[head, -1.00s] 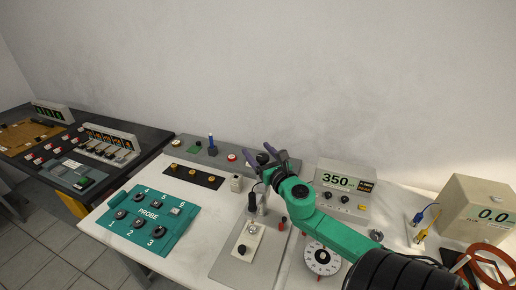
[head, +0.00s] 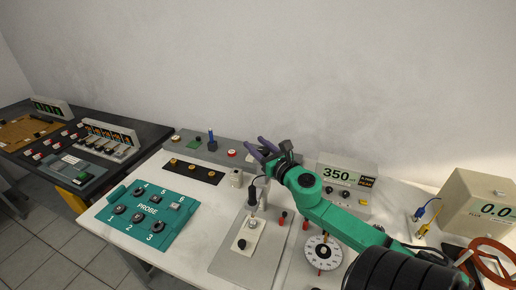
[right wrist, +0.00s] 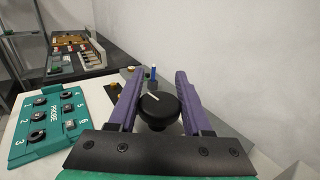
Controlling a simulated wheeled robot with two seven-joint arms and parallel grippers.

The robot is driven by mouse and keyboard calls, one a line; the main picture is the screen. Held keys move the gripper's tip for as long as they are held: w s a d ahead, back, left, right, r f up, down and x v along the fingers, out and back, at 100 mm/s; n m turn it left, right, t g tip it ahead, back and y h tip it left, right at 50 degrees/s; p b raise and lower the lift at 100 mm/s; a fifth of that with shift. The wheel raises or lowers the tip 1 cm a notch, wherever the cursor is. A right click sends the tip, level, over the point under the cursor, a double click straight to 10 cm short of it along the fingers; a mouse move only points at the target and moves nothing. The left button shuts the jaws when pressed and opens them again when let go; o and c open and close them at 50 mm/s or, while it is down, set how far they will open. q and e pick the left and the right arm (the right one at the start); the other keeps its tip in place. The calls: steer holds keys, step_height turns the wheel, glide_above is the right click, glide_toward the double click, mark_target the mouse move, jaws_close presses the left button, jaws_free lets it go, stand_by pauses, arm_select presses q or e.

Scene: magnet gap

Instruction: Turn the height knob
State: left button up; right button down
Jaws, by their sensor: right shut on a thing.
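The height knob (right wrist: 158,108) is round and black with a white pointer line. In the right wrist view it sits between my two purple fingers, and the line slants toward the upper left. My right gripper (head: 256,147) is shut on it above the stand. In the head view the gripper and wrist hide the knob. Below, the dark probe (head: 252,197) hangs upright over a pale block (head: 245,236) on the grey stand base (head: 230,265). My left gripper is not in view.
The teal PROBE panel (head: 165,200) lies to the left on the white table. A grey strip with buttons (head: 222,153) is behind. A meter reading 350 (head: 345,180) and a white dial (head: 322,253) are to the right. Red hose (head: 490,255) lies at the far right.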

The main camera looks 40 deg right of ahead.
steer(key=a+n+g+y+b, duration=0.1)
steer(key=n+g+y+b, duration=0.1)
steer(key=n+y+b, duration=0.2)
steer(key=s+a+n+g+y+b, duration=0.1)
steer(key=n+g+y+b, duration=0.2)
steer(key=y, duration=0.4)
steer(key=n+g+y+b, duration=0.2)
steer(key=n+y+b, duration=0.3)
steer(key=y+b, duration=0.1)
steer(key=shift+s+a+r+n+b, duration=0.15)
steer(key=shift+a+n+b, duration=0.15)
steer(key=shift+a+b, duration=0.15)
steer(key=shift+s+g+y, duration=0.1)
steer(key=shift+g+y, duration=0.2)
steer(key=shift+g, duration=0.2)
steer(key=shift+c, duration=1.8)
jaws_free()
steer(key=shift+f, duration=0.2)
steer(key=v, duration=1.4)
steer(key=shift+d+b, duration=0.25)
steer(key=shift+b, duration=0.2)
